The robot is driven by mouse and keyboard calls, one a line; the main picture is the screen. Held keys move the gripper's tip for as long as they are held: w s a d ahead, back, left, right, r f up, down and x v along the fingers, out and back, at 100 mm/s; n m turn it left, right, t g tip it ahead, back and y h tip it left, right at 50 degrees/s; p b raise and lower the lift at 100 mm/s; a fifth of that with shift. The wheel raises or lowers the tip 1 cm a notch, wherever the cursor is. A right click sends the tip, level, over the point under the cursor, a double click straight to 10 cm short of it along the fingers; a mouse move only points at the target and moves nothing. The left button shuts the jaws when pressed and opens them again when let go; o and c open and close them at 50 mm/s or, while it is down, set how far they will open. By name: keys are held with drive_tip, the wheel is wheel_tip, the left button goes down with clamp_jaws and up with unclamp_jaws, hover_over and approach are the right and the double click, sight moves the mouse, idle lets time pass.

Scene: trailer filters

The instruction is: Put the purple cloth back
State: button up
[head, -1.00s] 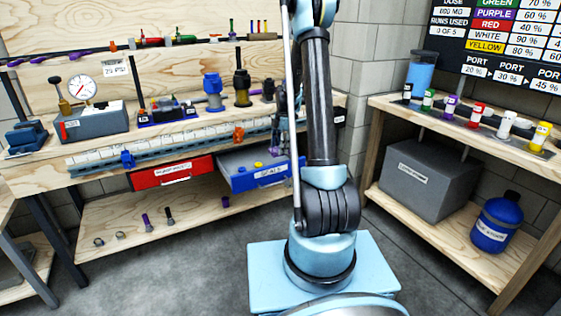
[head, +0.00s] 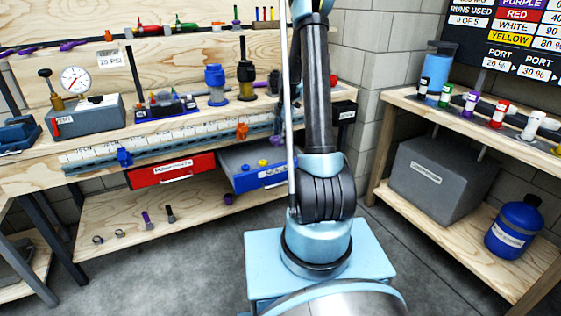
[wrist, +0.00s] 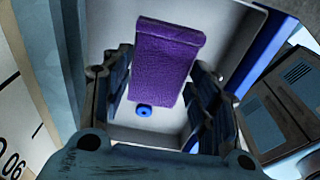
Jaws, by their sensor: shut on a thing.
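In the wrist view the purple cloth (wrist: 165,62), a folded flat piece with a rolled upper edge, sits between the fingers of my gripper (wrist: 161,72). My gripper is shut on it. Behind and below the cloth is a pale-walled open container with a blue edge (wrist: 246,52); a small blue ring (wrist: 144,110) lies inside it. I cannot tell whether the cloth touches the container.
The blue seals drawer (head: 262,180) stands open under the workbench, beside a red drawer (head: 172,171). A gauge unit (head: 80,115) and blue and black fittings stand on the bench. On the right, a shelf holds a grey box (head: 435,178) and a blue jug (head: 514,228). Grey floor lies clear between.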

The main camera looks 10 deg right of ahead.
wheel_tip(320, 180, down, 10)
drive_tip(key=shift+d, duration=0.1)
idle(0.5)
drive_tip(key=o, duration=0.9)
drive_tip(key=shift+o, duration=0.2)
